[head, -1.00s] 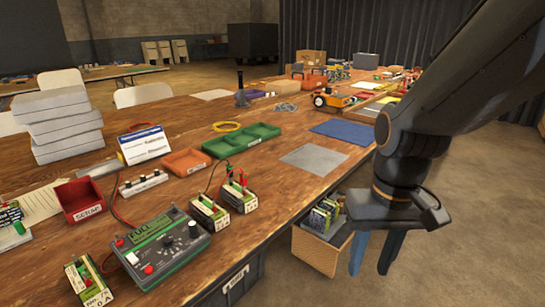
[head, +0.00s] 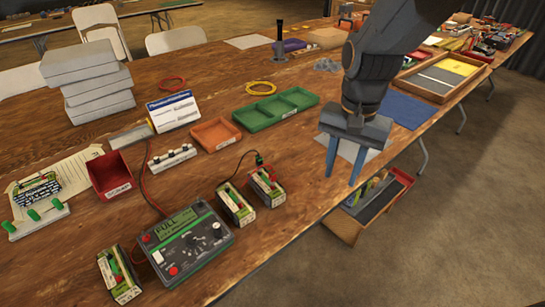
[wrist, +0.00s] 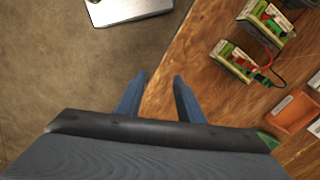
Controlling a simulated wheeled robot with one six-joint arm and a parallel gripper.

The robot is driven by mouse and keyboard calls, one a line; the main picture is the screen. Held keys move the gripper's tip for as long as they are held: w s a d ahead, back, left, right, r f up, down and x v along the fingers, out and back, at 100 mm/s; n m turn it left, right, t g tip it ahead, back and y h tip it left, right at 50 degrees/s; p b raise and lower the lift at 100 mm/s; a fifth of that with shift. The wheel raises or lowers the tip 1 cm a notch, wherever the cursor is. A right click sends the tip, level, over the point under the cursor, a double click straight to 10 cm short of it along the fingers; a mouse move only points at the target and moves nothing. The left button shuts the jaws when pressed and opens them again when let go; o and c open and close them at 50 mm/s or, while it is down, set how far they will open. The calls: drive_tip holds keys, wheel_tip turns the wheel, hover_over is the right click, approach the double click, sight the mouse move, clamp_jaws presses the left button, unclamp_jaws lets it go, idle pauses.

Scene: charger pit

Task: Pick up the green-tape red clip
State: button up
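My gripper (head: 344,163) is open and empty, its two blue fingers apart and pointing down near the table's front edge. The fingers also show in the wrist view (wrist: 157,92). Right of the charger (head: 188,243) stand two batteries, a left one (head: 236,204) and a right one (head: 266,187). Small red and green clips sit on or by their tops, with thin leads. In the wrist view a red clip (wrist: 245,65) shows on the nearer battery, with a green piece beside it. The clips are too small to tell which red one has green tape. My gripper is apart from all of them.
Another battery (head: 120,276) stands left of the charger. An orange tray (head: 215,134) and a green divided tray (head: 277,112) lie behind the batteries. A red scrap bin (head: 110,174) is at left. A crate (head: 372,207) stands below the table edge.

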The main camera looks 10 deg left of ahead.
drive_tip(key=w+a+r+m+p, duration=0.1)
drive_tip(key=a+r+m+p, duration=0.2)
drive_tip(key=a+p, duration=0.45)
drive_tip(key=m+p, duration=0.2)
drive_tip(key=p, duration=0.1)
hover_over(272, 170)
drive_tip(key=shift+w+d+f, duration=0.1)
drive_tip(key=shift+d+f, duration=0.05)
drive_tip(key=shift+d, duration=0.25)
drive_tip(key=shift+a+f, duration=0.15)
drive_tip(key=shift+a, duration=0.05)
drive_tip(key=shift+a+f, duration=0.1)
drive_tip(key=shift+f, duration=0.2)
drive_tip(key=shift+f+p, duration=1.45)
drive_tip(key=shift+f, duration=2.1)
clamp_jaws()
